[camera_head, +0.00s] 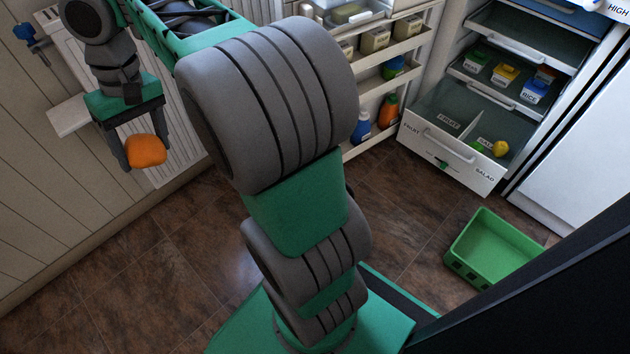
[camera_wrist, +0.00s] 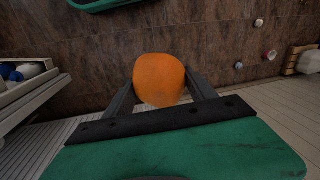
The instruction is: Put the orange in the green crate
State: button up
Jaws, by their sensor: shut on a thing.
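The orange (camera_head: 146,150) is between the fingers of my gripper (camera_head: 143,152) at the upper left of the head view, held up in front of the wall. My gripper is shut on it. In the wrist view the orange (camera_wrist: 159,80) sits between both dark fingers. The green crate (camera_head: 492,250) stands on the floor at the right of the head view, and its visible inside looks empty. My gripper is far to the left of the crate.
The fridge stands open, with its lower drawer (camera_head: 452,155) pulled out behind the crate. Bottles and boxes fill the door shelves (camera_head: 392,65). A white radiator (camera_head: 185,130) is on the left wall behind my gripper.

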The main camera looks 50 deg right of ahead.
aim_at(497, 266)
jog(key=u, duration=0.5)
jog(key=k, duration=1.4)
jog(key=z, duration=1.5)
